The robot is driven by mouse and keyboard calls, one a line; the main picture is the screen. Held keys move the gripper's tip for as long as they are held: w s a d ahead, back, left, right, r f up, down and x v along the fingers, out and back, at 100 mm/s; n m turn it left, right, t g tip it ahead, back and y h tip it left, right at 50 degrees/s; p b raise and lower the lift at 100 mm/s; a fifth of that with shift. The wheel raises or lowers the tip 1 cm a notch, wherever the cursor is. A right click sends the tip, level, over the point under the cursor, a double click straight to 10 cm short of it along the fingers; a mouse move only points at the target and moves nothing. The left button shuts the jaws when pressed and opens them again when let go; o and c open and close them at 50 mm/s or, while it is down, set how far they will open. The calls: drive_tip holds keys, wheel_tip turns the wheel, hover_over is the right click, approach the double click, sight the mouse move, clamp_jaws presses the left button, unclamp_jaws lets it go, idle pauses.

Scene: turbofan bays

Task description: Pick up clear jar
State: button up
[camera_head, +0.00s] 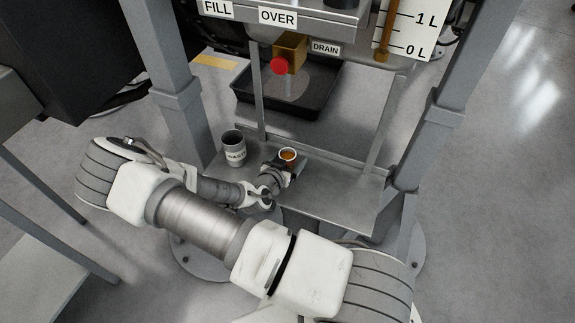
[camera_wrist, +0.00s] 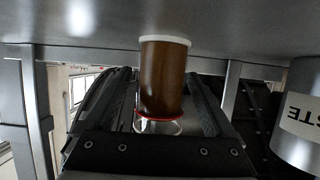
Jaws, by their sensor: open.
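The clear jar (camera_wrist: 162,75) holds brown liquid and has a red ring near its open end. The wrist view appears upside down, and the jar stands upright on the metal shelf. In the head view the jar (camera_head: 288,155) shows its round open top, with its lower part hidden by my gripper. My gripper (camera_head: 281,171) is open at the jar. In the wrist view its dark fingers (camera_wrist: 155,104) lie on either side of the jar. I cannot tell whether either finger touches it.
A grey can labelled WASTE (camera_head: 233,150) stands on the shelf (camera_head: 335,190) to the left of the jar. A drain outlet with a red knob (camera_head: 279,66) is behind, above a black tray (camera_head: 322,101). Grey frame posts (camera_head: 179,95) flank the shelf. The shelf's right side is clear.

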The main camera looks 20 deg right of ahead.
drive_tip(key=shift+w+d+f, duration=0.25)
drive_tip(key=shift+w+d, duration=0.15)
drive_tip(key=shift+w, duration=0.05)
clamp_jaws()
drive_tip(key=shift+r, duration=0.1)
